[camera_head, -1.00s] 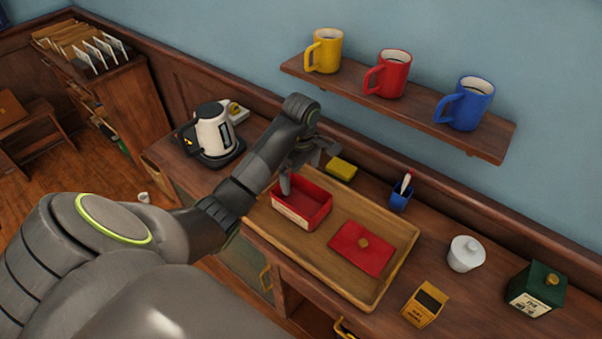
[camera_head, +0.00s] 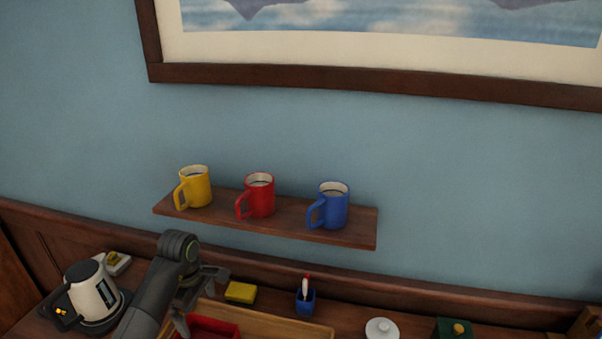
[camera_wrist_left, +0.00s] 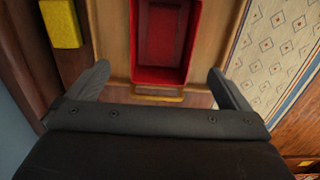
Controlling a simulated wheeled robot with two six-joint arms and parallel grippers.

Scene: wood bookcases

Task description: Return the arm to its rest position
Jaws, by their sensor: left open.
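My left arm comes in from the lower left of the head view. Its gripper (camera_head: 200,301) is open and empty, above the left end of an open red box (camera_head: 230,329) on the wooden tray (camera_head: 290,329). In the left wrist view the two fingers (camera_wrist_left: 158,72) stand wide apart, with the red box (camera_wrist_left: 193,38) between and beyond them. The box looks empty there. Whether a finger touches it I cannot tell. My right gripper is not in view.
A kettle (camera_head: 93,291) stands left of the arm. Above, a wall shelf (camera_head: 290,229) holds yellow (camera_head: 195,187), red (camera_head: 259,196) and blue (camera_head: 333,207) mugs. A white lidded jar (camera_head: 382,329) is at right.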

